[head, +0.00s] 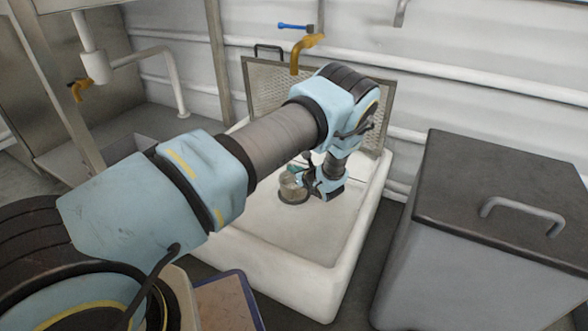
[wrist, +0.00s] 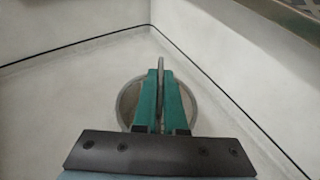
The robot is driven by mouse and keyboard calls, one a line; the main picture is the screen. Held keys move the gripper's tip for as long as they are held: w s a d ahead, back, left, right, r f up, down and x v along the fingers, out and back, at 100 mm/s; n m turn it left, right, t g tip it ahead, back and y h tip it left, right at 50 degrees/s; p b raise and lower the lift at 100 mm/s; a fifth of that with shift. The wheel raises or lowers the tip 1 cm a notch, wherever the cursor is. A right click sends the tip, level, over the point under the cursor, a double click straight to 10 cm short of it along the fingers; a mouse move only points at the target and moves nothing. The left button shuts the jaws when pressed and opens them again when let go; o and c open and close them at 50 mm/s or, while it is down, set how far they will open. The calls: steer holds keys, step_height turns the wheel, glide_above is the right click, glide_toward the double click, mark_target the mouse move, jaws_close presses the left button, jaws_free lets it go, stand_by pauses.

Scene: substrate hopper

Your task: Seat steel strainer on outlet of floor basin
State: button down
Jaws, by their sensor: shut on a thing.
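My gripper (wrist: 161,100) is low inside the white floor basin (head: 265,261). In the wrist view its two green fingers are shut on a thin upright part of the steel strainer (wrist: 128,102), whose round rim shows on both sides of the fingers. In the head view the strainer (head: 290,186) is a small grey cup-like piece at the gripper, near the basin floor. A dark ring shows around its foot. The outlet itself is hidden, and I cannot tell whether the strainer touches it.
A perforated metal panel (head: 262,88) stands upright at the basin's back. A brass tap (head: 306,50) hangs above it. A grey bin with a dark lid (head: 500,190) stands close on the right. A blue-edged tray (head: 228,300) lies in front. The basin's front floor is clear.

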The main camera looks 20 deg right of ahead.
steer(key=shift+f, duration=0.1)
steer(key=c, duration=0.9)
jaws_free()
